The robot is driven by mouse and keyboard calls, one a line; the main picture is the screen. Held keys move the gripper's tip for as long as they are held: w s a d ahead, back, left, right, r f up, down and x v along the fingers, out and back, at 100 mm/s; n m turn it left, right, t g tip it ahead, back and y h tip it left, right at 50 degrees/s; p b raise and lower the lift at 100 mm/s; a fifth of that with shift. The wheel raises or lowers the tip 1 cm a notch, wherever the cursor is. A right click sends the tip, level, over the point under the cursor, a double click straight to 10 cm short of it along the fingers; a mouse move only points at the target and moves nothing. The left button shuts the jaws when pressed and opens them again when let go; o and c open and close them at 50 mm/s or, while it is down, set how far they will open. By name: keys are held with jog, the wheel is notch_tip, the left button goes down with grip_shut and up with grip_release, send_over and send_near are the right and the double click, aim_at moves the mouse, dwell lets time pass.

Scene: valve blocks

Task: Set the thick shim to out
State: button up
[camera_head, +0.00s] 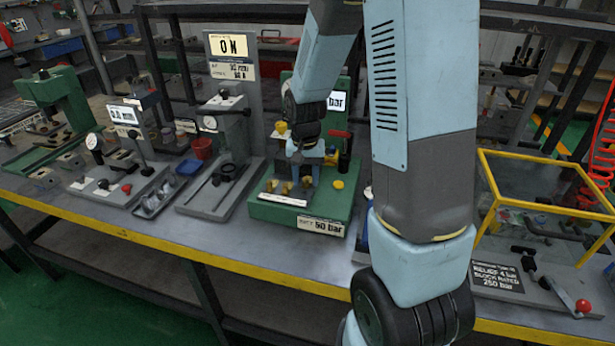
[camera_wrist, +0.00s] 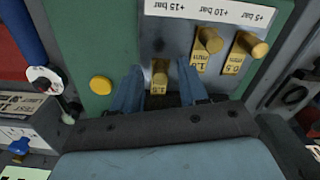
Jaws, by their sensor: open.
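Three brass-knobbed shims stand in a grey plate on the green valve block (camera_head: 270,213). In the wrist view, the thick shim (camera_wrist: 159,89), marked 1.5, is leftmost, under the +15 bar label. It sits farther from its label than the 1.0 shim (camera_wrist: 200,62) and the 0.5 shim (camera_wrist: 234,64) do from theirs. My gripper (camera_wrist: 159,74) is open, with one blue finger on each side of the thick shim. I cannot tell whether they touch it. In the head view, my gripper (camera_head: 305,158) is low over the block and partly covers it.
A yellow button (camera_wrist: 100,85) is left of the fingers in the wrist view. The block's front plate (camera_head: 321,227) reads 50 bar. A grey lever fixture (camera_head: 225,185) stands left, and a yellow-framed clear box (camera_head: 540,205) right. The bench's yellow front edge (camera_head: 150,245) is clear.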

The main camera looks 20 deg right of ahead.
jog(key=shift+f, duration=0.1)
jog(key=shift+c, duration=0.2)
grip_shut()
dwell(0.5)
